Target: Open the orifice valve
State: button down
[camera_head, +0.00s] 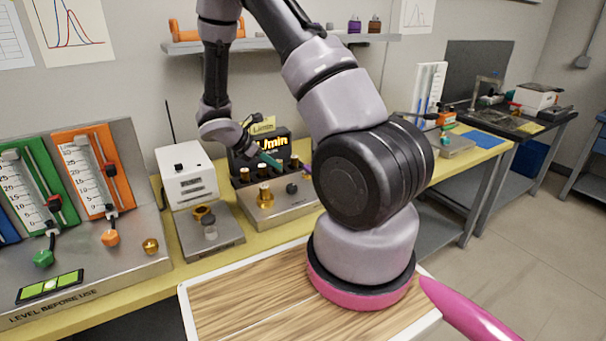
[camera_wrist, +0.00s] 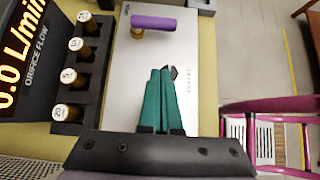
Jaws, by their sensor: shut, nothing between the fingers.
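The orifice valve shows in the wrist view as a purple lever (camera_wrist: 165,23) on a brass fitting (camera_wrist: 138,33), on a pale metal plate (camera_wrist: 205,60). The lever lies crosswise in the picture, pointing right from the fitting. In the head view a bit of the purple lever (camera_head: 306,170) shows beside my arm, which hides the rest. My gripper (camera_wrist: 163,70) has green fingers closed together, over the plate and below the lever in the picture, apart from it. Its fingers (camera_head: 270,159) also show in the head view, in front of the display. A dark part by the fingertips is unclear.
A black display (camera_wrist: 22,55) marked orifice flow reads 0.0 L/min. Several brass plugs (camera_wrist: 78,43) stand in a black rack beside it. A white box (camera_head: 185,172) and a flowmeter panel (camera_head: 140,215) stand to the left. A pink chair-like frame (camera_wrist: 262,105) is right of the bench.

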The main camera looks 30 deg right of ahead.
jog(key=x, duration=0.9)
jog(key=shift+s+d+f, duration=0.1)
jog(key=shift+d+f, duration=0.15)
jog(key=d, duration=0.2)
jog(key=shift+d+f, duration=0.1)
jog(key=shift+d, duration=1.05)
jog(key=shift+d, duration=0.1)
